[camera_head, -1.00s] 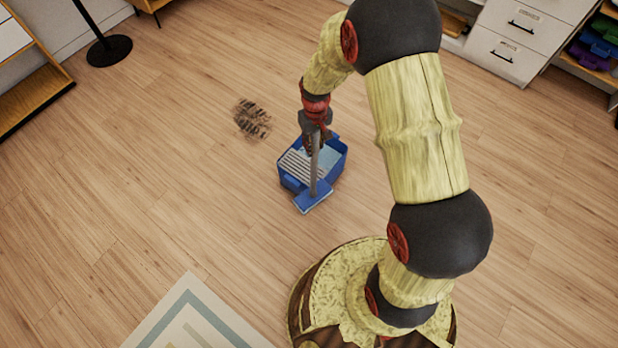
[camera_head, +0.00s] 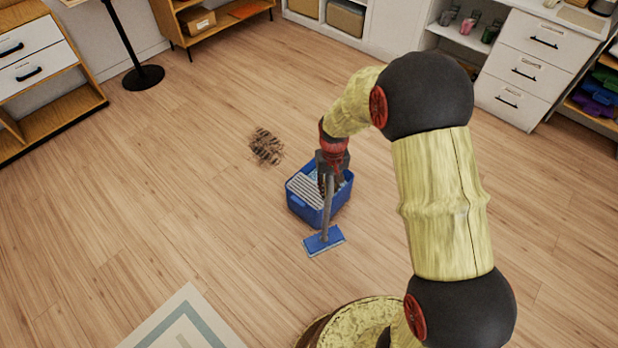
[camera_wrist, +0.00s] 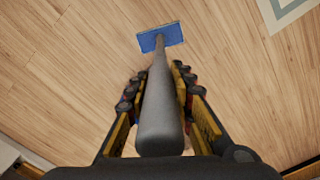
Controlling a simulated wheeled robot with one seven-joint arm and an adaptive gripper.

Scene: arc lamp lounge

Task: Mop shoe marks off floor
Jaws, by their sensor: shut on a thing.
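Dark shoe marks (camera_head: 267,147) lie as one patch on the wood floor, left of and beyond the bucket. A blue bucket (camera_head: 305,213) with a ribbed light wringer on top stands on the floor. My gripper (camera_head: 329,182) is shut on the grey handle of the mop (camera_head: 324,241). The mop's flat blue head is in front of the bucket, outside it; whether it touches the floor I cannot tell. In the wrist view the handle runs between the fingers (camera_wrist: 159,95) to the blue head (camera_wrist: 160,37).
A rug (camera_head: 185,322) with a grey-blue border lies at the bottom left. A round black stand base (camera_head: 143,77) and a drawer cabinet (camera_head: 40,70) stand at the left. White drawers (camera_head: 520,70) stand at the back right. The floor around the marks is clear.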

